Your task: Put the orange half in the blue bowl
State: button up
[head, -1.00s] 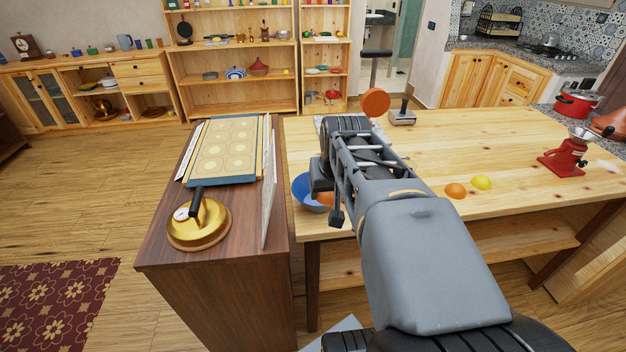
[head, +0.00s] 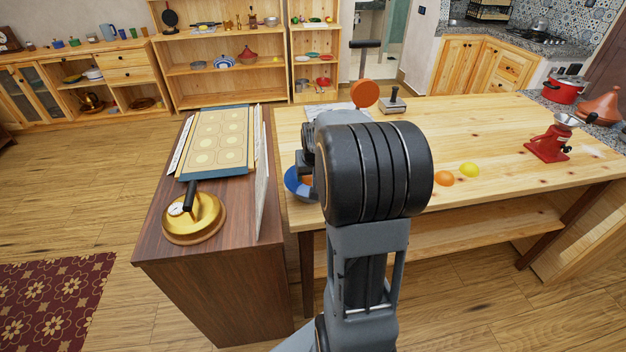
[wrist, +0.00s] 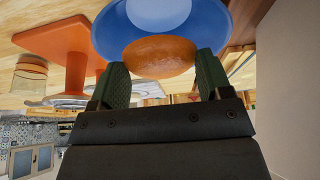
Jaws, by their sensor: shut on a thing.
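The orange half (wrist: 158,57) is between the two green fingertips of my gripper (wrist: 162,70), which is shut on it. Its rounded orange skin shows in the wrist view. The blue bowl (wrist: 215,22) is right beyond it, and the orange half overlaps the bowl's near rim; I cannot tell whether it is inside or just above. In the head view the blue bowl (head: 296,186) sits at the left end of the wooden table, partly hidden by my arm. A bit of orange shows at it, and my gripper is mostly hidden there.
A whole orange (head: 444,178) and a lemon (head: 469,170) lie on the wooden table (head: 500,130), right of my arm. A red grinder (head: 549,142) stands further right. An orange-disc stand (head: 364,94) is behind. A dark cabinet with a brass scale (head: 193,219) stands left.

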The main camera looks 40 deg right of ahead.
jog(key=shift+f, duration=1.55)
jog(key=shift+f+b, duration=0.55)
jog(key=shift+b, duration=0.05)
jog(key=shift+f, duration=0.1)
jog(key=o, duration=1)
jog(key=shift+o, duration=0.2)
